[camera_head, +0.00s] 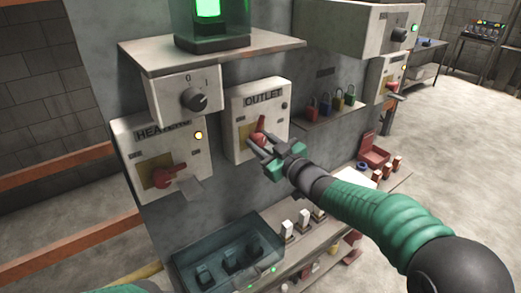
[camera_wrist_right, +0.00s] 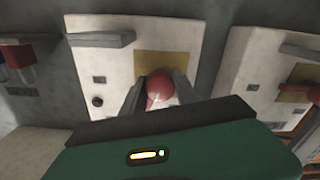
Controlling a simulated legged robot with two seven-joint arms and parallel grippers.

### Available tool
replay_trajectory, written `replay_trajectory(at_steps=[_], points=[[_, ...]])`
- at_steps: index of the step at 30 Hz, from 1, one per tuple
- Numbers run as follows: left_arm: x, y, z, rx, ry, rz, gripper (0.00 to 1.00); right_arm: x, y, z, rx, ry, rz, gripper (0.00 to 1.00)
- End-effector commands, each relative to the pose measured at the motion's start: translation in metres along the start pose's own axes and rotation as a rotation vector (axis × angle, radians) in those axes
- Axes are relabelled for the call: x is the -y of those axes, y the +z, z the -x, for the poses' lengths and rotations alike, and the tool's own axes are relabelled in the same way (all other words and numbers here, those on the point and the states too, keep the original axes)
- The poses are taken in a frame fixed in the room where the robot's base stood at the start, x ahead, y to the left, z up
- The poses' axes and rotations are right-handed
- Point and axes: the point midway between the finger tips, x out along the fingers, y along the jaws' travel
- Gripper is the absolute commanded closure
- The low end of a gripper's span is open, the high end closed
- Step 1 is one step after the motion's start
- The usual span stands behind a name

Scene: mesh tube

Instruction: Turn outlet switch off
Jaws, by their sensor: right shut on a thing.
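The white outlet box (camera_head: 240,112), labelled OUTLET, is on the grey panel in the middle of the head view. Its red switch handle (camera_head: 262,124) points up over a yellow plate. My right gripper (camera_head: 258,145) reaches the box from the lower right and is shut on the red handle. In the right wrist view the rounded red handle (camera_wrist_right: 160,85) sits between my two fingers, in front of the yellow plate (camera_wrist_right: 168,65). The fingers hide part of the handle. My left gripper is out of view.
The heater box (camera_head: 150,157) with its own red handle (camera_head: 170,178) is left of the outlet box. A dial box (camera_head: 185,95) is above. Padlocks (camera_head: 325,107) hang to the right. A blue-grey tray (camera_head: 230,250) and switches (camera_head: 303,222) are below.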

Motion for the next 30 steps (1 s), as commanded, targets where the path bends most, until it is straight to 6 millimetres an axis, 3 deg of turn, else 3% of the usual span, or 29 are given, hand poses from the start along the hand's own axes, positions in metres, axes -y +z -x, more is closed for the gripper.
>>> replay_trajectory(at_steps=[3,15,30], points=[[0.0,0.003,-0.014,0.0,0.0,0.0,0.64,0.001,0.004,0.0,0.0,0.0,0.101,1.0],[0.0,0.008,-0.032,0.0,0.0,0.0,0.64,0.001,0.003,0.0,0.002,-0.001,0.343,1.0],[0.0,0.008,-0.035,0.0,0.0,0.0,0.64,0.0,0.002,0.0,0.004,-0.001,0.405,1.0]])
